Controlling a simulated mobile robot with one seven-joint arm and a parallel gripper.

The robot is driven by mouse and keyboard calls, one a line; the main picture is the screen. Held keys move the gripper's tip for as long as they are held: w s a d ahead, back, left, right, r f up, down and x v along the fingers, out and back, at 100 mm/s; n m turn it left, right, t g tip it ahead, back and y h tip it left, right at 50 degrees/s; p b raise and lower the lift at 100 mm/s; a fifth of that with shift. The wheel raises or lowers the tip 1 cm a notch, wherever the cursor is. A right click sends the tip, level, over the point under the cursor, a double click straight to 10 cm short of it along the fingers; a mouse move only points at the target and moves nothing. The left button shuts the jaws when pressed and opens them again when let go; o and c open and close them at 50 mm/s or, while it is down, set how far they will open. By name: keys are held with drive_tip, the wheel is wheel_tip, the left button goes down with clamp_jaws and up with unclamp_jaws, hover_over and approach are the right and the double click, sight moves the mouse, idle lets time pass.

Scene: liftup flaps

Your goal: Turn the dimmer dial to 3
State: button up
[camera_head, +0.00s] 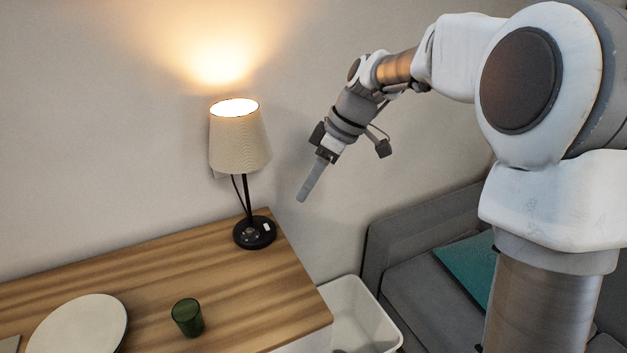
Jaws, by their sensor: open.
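A lit table lamp with a beige shade (240,140) stands at the back right of the wooden table. Its round black base (254,233) carries a small white part (267,227) and a small knob-like detail on top. I cannot make out any dial numbers or a setting at this size. My gripper (304,199) is open and empty. It hangs in the air to the right of the lamp, above and apart from the base, with its fingers pointing down and left. The fingers overlap in this view.
The wooden table (150,265) holds a green cup (187,317) and a pale round plate (80,325) in front of the lamp. A white bin (352,305) stands beyond the table's right edge. A grey sofa (405,225) with a teal cushion (468,262) is at right.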

drive_tip(key=shift+s+d+r+m+h, duration=0.2)
drive_tip(key=shift+s+r, duration=0.1)
drive_tip(key=shift+s, duration=0.2)
drive_tip(key=shift+s+d+r+m+h, duration=0.1)
drive_tip(key=shift+s+r+m, duration=0.15)
drive_tip(key=shift+s, duration=0.25)
drive_tip(key=shift+r, duration=0.1)
drive_tip(key=s+d+r+m+t+h+p, duration=0.1)
drive_tip(key=s+d+r+m+p, duration=0.1)
drive_tip(key=s, duration=0.5)
drive_tip(key=s+d+r+m+t+h+p, duration=0.2)
drive_tip(key=s+d+m, duration=0.3)
drive_tip(key=s, duration=0.3)
drive_tip(key=s+d+r+m+t+h+p, duration=0.1)
drive_tip(key=s+d+r+m+t+p, duration=0.1)
drive_tip(key=s+m, duration=0.4)
wheel_tip(320, 180, up, 3)
drive_tip(key=shift+s+d+f+h+p, duration=0.15)
drive_tip(key=shift+s+d+h+p, duration=0.15)
drive_tip(key=shift+s+d+p, duration=0.75)
drive_tip(key=shift+s+d+b, duration=0.1)
drive_tip(key=shift+s+b, duration=0.1)
drive_tip(key=shift+b, duration=0.1)
